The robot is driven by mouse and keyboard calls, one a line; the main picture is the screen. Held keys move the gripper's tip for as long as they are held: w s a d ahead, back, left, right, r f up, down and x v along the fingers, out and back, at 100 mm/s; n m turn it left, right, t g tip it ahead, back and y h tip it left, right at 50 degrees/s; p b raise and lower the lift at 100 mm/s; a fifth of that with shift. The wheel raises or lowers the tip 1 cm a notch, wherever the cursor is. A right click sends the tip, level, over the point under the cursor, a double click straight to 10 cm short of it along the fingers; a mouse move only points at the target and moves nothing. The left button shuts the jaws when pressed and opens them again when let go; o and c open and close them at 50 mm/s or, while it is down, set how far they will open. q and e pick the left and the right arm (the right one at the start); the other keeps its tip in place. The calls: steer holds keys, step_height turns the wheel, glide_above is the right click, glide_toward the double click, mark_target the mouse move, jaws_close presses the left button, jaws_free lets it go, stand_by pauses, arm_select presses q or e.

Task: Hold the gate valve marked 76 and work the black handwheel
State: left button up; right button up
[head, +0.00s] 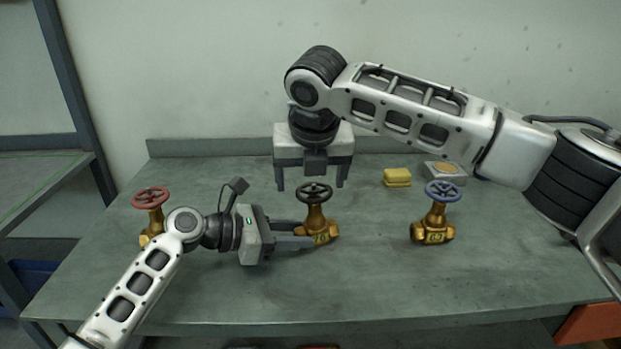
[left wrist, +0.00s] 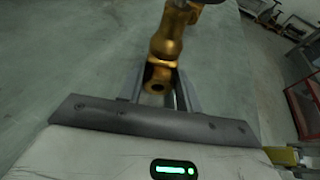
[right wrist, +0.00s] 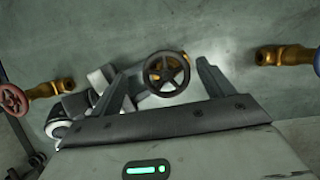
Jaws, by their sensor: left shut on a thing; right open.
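The middle brass gate valve (head: 316,222) stands upright on the bench with a black handwheel (head: 314,193) on top. Its yellow tag is partly covered, so I cannot read the full number. My left gripper (head: 303,236) is shut on the valve's body low down from the left. In the left wrist view the brass body (left wrist: 165,48) sits between the fingers (left wrist: 160,82). My right gripper (head: 312,183) is open and points down, near the black handwheel. In the right wrist view the black handwheel (right wrist: 167,73) shows between the open fingers (right wrist: 162,68); I cannot tell whether they touch it.
A brass valve with a red handwheel (head: 150,198) stands at the left, partly behind my left arm. One with a blue handwheel (head: 441,191) stands at the right. A yellow block (head: 397,177) and a small box (head: 445,171) lie at the back. The bench (head: 350,290) is clear in front.

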steer(key=shift+w+f, duration=0.15)
steer(key=shift+f, duration=0.15)
steer(key=c, duration=1)
steer(key=shift+o, duration=0.2)
steer(key=shift+a, duration=0.1)
steer(key=shift+a, duration=0.1)
